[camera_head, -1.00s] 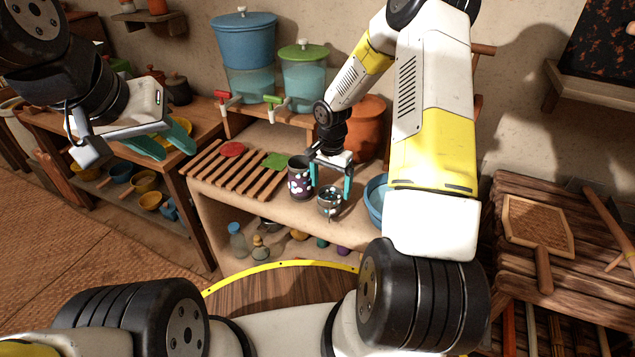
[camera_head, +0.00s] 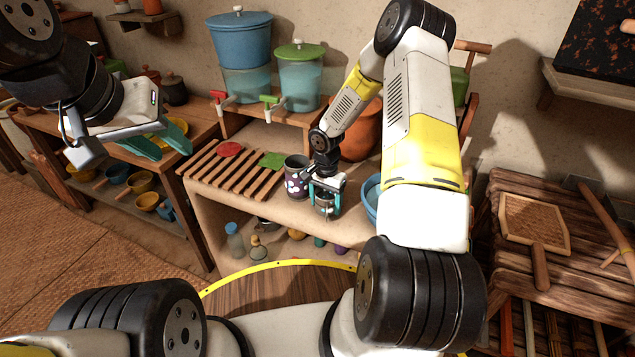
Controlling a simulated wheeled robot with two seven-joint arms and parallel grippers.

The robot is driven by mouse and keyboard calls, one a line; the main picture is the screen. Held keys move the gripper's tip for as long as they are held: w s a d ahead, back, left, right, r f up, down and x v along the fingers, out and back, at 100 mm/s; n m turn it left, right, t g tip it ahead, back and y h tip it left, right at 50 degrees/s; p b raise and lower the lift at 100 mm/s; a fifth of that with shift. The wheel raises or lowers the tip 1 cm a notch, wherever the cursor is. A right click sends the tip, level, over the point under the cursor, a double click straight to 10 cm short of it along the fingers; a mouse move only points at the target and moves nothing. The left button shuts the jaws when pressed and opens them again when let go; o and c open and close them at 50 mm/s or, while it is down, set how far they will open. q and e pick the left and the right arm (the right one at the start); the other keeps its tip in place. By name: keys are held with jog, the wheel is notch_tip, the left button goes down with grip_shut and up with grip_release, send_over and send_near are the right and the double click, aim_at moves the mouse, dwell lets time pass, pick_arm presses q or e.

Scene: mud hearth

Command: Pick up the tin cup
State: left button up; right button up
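A small dark metallic cup (camera_head: 325,204), which looks like the tin cup, stands upright near the front edge of the clay counter. My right gripper (camera_head: 325,199) points down over it, with one teal finger on each side. The gripper body hides part of the cup's top, and I cannot tell whether the fingers press on it. A dark purple mug with white spots (camera_head: 296,184) stands just left of it. My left gripper (camera_head: 160,141) is open and empty, held above the left table.
A wooden slatted rack (camera_head: 222,172) lies left of the mug. A blue bowl (camera_head: 370,200) stands close to the right of the small cup, partly behind my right arm. Two water dispensers, one blue (camera_head: 244,45) and one green-lidded (camera_head: 301,82), stand behind.

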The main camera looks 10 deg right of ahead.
jog(key=c, duration=0.9)
jog(key=shift+o, duration=0.2)
